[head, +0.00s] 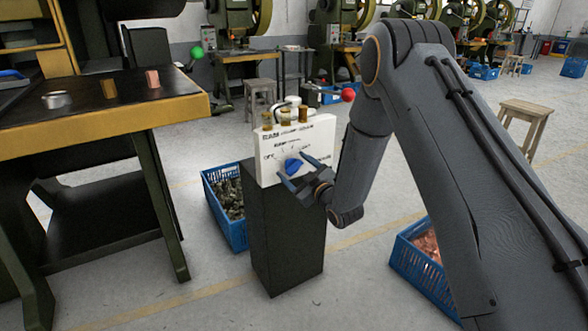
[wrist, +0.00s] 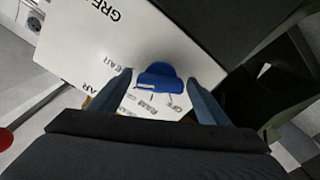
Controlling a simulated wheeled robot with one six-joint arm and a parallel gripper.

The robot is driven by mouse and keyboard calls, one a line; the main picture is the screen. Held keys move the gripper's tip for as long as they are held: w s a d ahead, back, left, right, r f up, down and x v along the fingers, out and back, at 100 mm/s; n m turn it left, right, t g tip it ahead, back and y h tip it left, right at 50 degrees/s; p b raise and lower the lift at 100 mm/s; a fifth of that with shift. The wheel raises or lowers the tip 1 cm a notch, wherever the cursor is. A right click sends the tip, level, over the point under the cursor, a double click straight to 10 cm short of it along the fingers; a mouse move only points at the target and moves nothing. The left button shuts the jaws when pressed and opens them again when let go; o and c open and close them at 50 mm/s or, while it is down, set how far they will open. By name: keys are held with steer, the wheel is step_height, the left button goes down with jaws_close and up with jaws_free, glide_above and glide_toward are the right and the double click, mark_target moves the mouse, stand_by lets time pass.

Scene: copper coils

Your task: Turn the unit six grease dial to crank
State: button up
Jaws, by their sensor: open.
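The blue dial (head: 293,166) sits on the front of a white panel box (head: 310,140) with printed labels. In the wrist view the dial (wrist: 158,78) lies between the two fingers of my gripper (wrist: 160,84), with a gap on both sides. Around it I read "OFF", "RAM" and part of "GEAR"-like text; other labels are too small or partly hidden, and I cannot tell which one the dial points at. In the head view my gripper (head: 302,171) is open at the panel front, its fingers on either side of the dial.
The panel box stands on a dark pedestal (head: 285,235), with small brass cups (head: 304,113) on top. A blue crate of metal scrap (head: 226,200) is left, another crate (head: 420,260) right. A yellow-edged bench (head: 120,112) stands left, a stool (head: 525,115) right. Grey floor is open in front.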

steer(key=c, duration=1.1)
steer(key=shift+o, duration=0.2)
steer(key=n, duration=0.3)
steer(key=shift+a+f+n, duration=0.1)
steer(key=shift+n, duration=0.2)
steer(key=shift+s+n+b, duration=0.1)
steer(key=shift+n+b, duration=0.35)
steer(key=shift+n, duration=1.55)
steer(key=o, duration=1.1)
steer(key=shift+c, duration=0.2)
